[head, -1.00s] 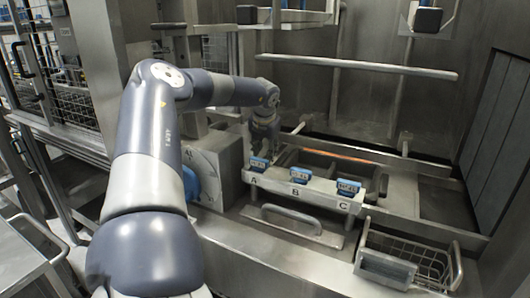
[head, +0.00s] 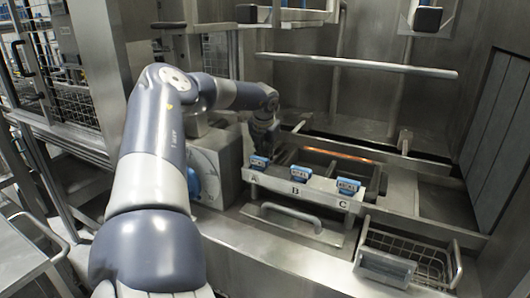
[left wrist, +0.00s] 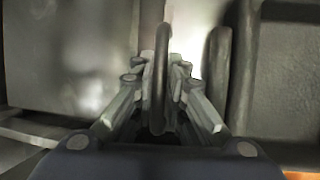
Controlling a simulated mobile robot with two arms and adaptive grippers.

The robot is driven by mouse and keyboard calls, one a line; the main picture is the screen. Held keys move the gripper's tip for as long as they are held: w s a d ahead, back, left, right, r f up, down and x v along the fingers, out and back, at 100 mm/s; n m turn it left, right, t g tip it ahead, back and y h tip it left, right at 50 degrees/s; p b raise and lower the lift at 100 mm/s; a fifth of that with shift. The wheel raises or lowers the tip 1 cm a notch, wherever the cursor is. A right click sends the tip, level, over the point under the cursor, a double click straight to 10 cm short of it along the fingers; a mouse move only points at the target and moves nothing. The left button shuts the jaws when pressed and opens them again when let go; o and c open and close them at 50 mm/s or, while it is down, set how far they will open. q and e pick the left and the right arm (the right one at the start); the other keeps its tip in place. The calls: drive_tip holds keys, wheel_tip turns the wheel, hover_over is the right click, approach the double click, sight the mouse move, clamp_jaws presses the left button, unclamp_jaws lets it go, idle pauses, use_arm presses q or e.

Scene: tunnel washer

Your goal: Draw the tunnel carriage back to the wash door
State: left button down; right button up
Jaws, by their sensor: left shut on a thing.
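What looks like the tunnel carriage is a grey metal tray with open compartments (head: 323,171), behind a front rail (head: 297,195) marked A, B and C, in the steel chamber. My left gripper (head: 264,146) is low at the tray's back left, behind the blue tag at A; its fingertips are hard to make out there. In the left wrist view its fingers (left wrist: 158,85) are shut on a dark upright handle bar (left wrist: 160,60). What the bar joins is hidden. My right gripper is not in view. I cannot identify the wash door for certain.
Blue tags (head: 348,187) stand on the rail. A plate with a curved handle (head: 291,216) lies in front. A wire basket (head: 412,250) is at the front right. A horizontal bar (head: 358,66) crosses above. An orange glow (head: 338,154) shows behind the tray.

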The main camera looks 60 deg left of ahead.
use_arm(q)
drive_tip(key=s+a, duration=0.1)
drive_tip(key=a, duration=0.1)
drive_tip(key=s+a, duration=0.1)
drive_tip(key=a, duration=0.1)
drive_tip(key=shift+s+r, duration=0.15)
drive_tip(key=shift+s, duration=0.05)
drive_tip(key=c, duration=1.7)
unclamp_jaws()
drive_tip(key=shift+o, duration=0.5)
drive_tip(key=shift+s+a, duration=0.2)
drive_tip(key=shift+w+d, duration=0.1)
drive_tip(key=v, duration=1.1)
drive_tip(key=shift+r, duration=0.35)
